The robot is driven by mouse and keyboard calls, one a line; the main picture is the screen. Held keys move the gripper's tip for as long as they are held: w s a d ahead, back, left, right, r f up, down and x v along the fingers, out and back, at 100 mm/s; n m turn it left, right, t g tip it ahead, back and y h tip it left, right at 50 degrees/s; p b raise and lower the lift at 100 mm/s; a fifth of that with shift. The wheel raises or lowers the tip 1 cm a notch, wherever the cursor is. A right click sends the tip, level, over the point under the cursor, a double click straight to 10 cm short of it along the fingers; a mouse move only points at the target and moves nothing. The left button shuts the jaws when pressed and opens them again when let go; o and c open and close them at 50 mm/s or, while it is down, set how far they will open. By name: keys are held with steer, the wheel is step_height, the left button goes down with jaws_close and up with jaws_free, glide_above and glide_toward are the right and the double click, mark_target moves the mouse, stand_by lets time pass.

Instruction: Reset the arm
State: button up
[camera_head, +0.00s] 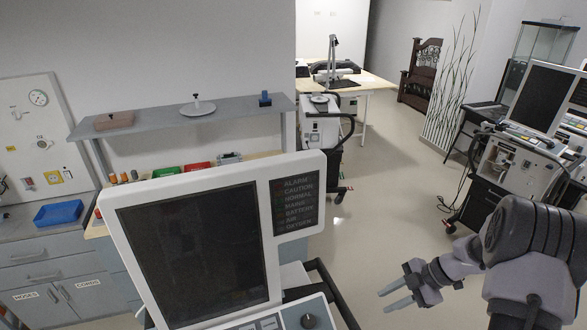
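My gripper (393,294) is in the lower right of the head view, at the end of my grey arm. Its two fingers point left and are spread apart, with nothing visible between them. It is in the air over the floor, to the right of the near ventilator (200,255), apart from it. My arm reaches in from the right edge, and its wrist links are bent.
The near ventilator's screen and control panel fill the lower middle. Another ventilator (520,160) stands at the right behind my arm. A shelf bench (180,118) and a blue tray (58,214) are at left. Open floor (385,205) lies between the ventilators.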

steer(key=w+a+r+m+t+h+b, duration=0.1)
steer(key=w+r+m+t+h+b, duration=0.3)
steer(key=w+r+t, duration=0.6)
step_height(320, 180, up, 10)
steer(key=s+m+h+b, duration=0.2)
steer(key=m+h+b, duration=0.3)
steer(key=m+b, duration=0.4)
steer(key=s+a+f+m+g+h+b, duration=0.15)
steer(key=s+m, duration=0.25)
steer(key=s, duration=0.4)
steer(key=s+a+f+m+g+b, duration=0.1)
steer(key=s+a+f+m+b, duration=0.2)
steer(key=s, duration=0.5)
steer(key=s+a+f+m+g+y+b, duration=0.1)
steer(key=s+a+f+m+y, duration=0.1)
steer(key=s+a+f, duration=0.2)
steer(key=s+a+f+m+g+y+b, duration=0.1)
steer(key=s+a+f+m+y, duration=0.1)
steer(key=s+a, duration=0.5)
steer(key=s+f+y, duration=0.1)
steer(key=s, duration=0.3)
steer(key=shift+f+m+g, duration=0.35)
steer(key=shift+f+m, duration=0.05)
steer(key=shift+d, duration=0.1)
steer(key=shift+c, duration=0.4)
